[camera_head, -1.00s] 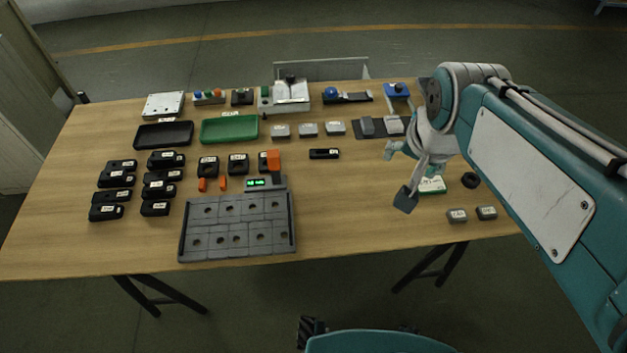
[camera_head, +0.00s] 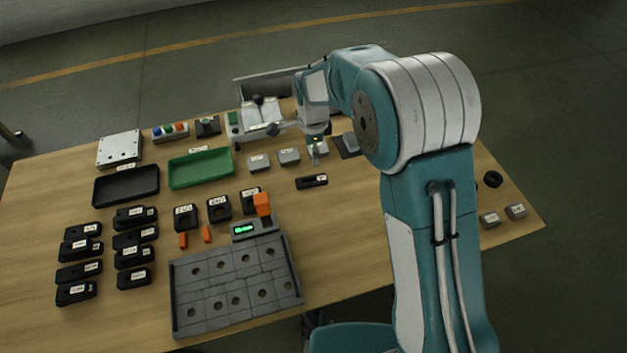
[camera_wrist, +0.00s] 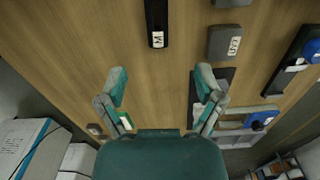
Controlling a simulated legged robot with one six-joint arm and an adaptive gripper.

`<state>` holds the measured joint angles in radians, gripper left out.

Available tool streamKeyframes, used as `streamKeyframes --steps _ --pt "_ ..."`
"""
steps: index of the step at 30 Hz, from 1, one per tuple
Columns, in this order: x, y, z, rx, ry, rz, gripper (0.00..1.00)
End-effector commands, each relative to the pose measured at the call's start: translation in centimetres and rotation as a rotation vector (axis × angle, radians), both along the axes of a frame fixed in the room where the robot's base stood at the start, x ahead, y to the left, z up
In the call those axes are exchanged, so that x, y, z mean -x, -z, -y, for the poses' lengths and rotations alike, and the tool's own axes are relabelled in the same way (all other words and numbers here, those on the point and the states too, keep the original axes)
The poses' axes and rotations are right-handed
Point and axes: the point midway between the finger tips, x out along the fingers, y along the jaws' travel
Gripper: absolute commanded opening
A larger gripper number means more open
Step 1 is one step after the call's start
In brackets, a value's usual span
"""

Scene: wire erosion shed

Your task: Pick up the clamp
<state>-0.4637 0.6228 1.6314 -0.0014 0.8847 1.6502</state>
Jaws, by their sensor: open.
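I cannot tell for sure which thing is the clamp. A blue piece with a dark-blue knob on a pale base (camera_wrist: 262,117), seen in the wrist view at lower right, looks most like one; my arm hides it in the head view. My gripper (camera_wrist: 161,84) is open and empty, its fingers spread above bare wood. In the head view my gripper (camera_head: 315,152) hangs over the back right of the table, near the small grey blocks. A black bar marked M (camera_wrist: 157,22) lies ahead of the fingers, and a grey block (camera_wrist: 224,42) lies to their right.
A green tray (camera_head: 201,180), a black tray (camera_head: 127,200) and a grey holed plate (camera_head: 232,325) lie left of my arm. Another blue knob (camera_wrist: 312,48) is at the wrist view's right edge. Bare wood lies below the gripper.

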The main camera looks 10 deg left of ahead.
Motion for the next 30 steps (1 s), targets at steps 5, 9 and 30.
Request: streamKeyframes --steps 5,9,30 --pt "0.0 2.3 -0.1 0.003 0.01 -0.007 0.86" --pt "0.0 4.5 0.2 -0.001 0.01 -0.006 0.86" --pt "0.4 11.0 0.3 -0.001 0.009 -0.003 0.86"
